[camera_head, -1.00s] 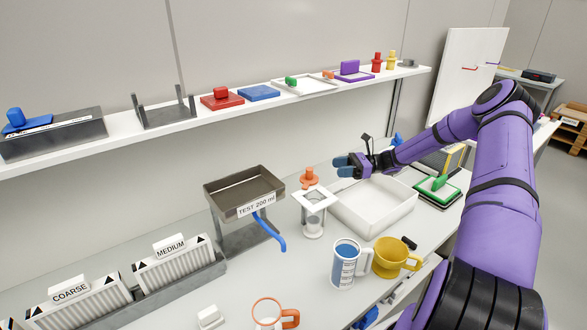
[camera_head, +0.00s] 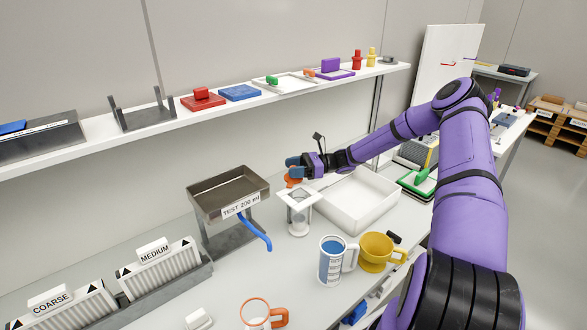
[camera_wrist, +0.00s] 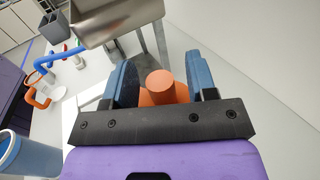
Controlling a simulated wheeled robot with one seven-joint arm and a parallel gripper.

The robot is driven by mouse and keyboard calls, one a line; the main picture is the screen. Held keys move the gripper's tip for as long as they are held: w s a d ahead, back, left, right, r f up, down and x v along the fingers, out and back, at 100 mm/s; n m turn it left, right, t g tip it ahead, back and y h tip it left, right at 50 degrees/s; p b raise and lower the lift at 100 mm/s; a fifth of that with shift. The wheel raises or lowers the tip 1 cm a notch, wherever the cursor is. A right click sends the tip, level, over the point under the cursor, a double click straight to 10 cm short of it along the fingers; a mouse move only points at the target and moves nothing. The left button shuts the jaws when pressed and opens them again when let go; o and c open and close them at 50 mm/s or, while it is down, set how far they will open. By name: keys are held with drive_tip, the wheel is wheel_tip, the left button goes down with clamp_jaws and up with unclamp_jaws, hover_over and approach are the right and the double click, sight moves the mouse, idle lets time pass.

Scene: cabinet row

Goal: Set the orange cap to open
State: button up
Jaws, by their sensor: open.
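The orange cap (camera_wrist: 161,87) shows in the wrist view as an upright orange knob on a wider orange base. It lies between the two blue fingers of my gripper (camera_wrist: 161,82), with a gap visible on each side. My gripper is open. In the head view my gripper (camera_head: 293,164) is at the orange cap (camera_head: 292,181), and its fingers hide the cap's top. I cannot tell whether either finger touches the cap.
A metal tray labelled TEST 200 ml (camera_head: 229,187) with a blue lever stands to the left. A white open bin (camera_head: 355,215) is to the right. A blue-and-white mug (camera_head: 336,262) and a yellow mug (camera_head: 376,250) stand in front. A shelf (camera_head: 290,92) runs above.

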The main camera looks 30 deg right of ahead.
clamp_jaws()
drive_tip(key=shift+s+t, duration=0.1)
drive_tip(key=shift+t, duration=0.2)
drive_tip(key=shift+s+d+m+t+h, duration=0.15)
drive_tip(key=shift+m+t+h, duration=0.15)
drive_tip(key=shift+m+t, duration=0.2)
unclamp_jaws()
drive_tip(key=shift+d, duration=0.1)
drive_tip(key=v, duration=1)
drive_tip(key=shift+d, duration=0.3)
